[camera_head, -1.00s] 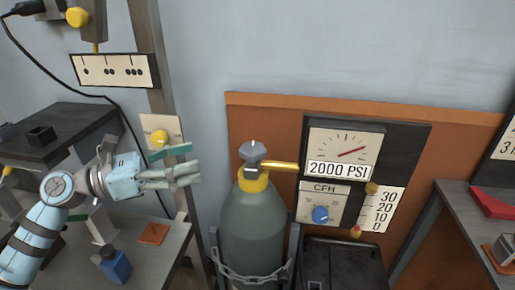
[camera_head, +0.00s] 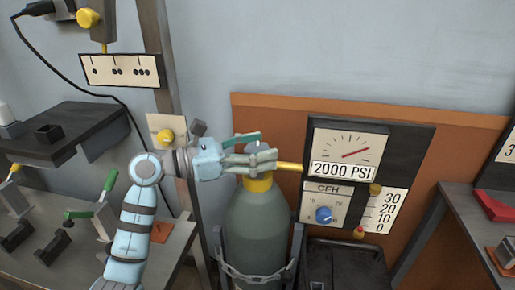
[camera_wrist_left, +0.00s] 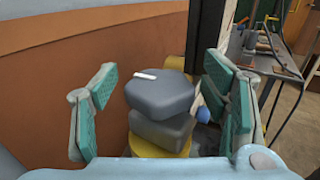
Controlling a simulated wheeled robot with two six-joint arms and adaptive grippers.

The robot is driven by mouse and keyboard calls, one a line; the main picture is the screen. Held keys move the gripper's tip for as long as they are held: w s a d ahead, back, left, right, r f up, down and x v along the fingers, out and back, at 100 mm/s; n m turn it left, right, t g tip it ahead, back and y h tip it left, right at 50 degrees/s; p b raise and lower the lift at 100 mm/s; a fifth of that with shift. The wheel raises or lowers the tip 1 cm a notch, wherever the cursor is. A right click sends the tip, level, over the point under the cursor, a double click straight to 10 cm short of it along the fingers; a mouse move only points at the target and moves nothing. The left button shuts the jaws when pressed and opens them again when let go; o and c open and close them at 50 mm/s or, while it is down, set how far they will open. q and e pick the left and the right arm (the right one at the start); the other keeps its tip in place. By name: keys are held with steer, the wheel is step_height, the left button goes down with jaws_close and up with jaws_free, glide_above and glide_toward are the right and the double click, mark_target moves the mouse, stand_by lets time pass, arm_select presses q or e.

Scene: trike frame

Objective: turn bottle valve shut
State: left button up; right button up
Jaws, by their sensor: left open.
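The gas bottle (camera_head: 257,225) is a grey-green cylinder standing upright with a yellow collar (camera_head: 257,183) at its neck. My left gripper (camera_head: 262,153) is at the bottle's top, in front of most of the valve in the head view. In the left wrist view the grey valve knob (camera_wrist_left: 160,92), with a white mark on top, sits between the two green-padded fingers (camera_wrist_left: 165,105). The fingers are open, with a gap visible on each side of the knob. A yellow pipe (camera_head: 289,167) runs right from the valve. My right gripper is not in view.
A pressure gauge (camera_head: 345,148) reading 2000 PSI and a CFH panel with a blue knob (camera_head: 323,214) are right of the bottle. A chain (camera_head: 254,275) crosses the bottle's front. A post (camera_head: 154,60) stands left, and a workbench with clamps (camera_head: 92,210) is further left.

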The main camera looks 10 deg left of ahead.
arm_select(q)
steer(key=c, duration=1.2)
steer(key=shift+f+m+g+h+b, duration=0.1)
steer(key=shift+m+g+h+b, duration=0.3)
steer(key=shift+g, duration=0.3)
steer(key=shift+m+g, duration=0.5)
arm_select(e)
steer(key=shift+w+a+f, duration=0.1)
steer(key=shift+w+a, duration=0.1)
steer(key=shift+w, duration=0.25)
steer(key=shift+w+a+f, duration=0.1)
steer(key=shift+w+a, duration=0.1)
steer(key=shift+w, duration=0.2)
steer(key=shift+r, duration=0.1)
arm_select(q)
steer(key=o, duration=1.2)
steer(key=shift+a, duration=0.1)
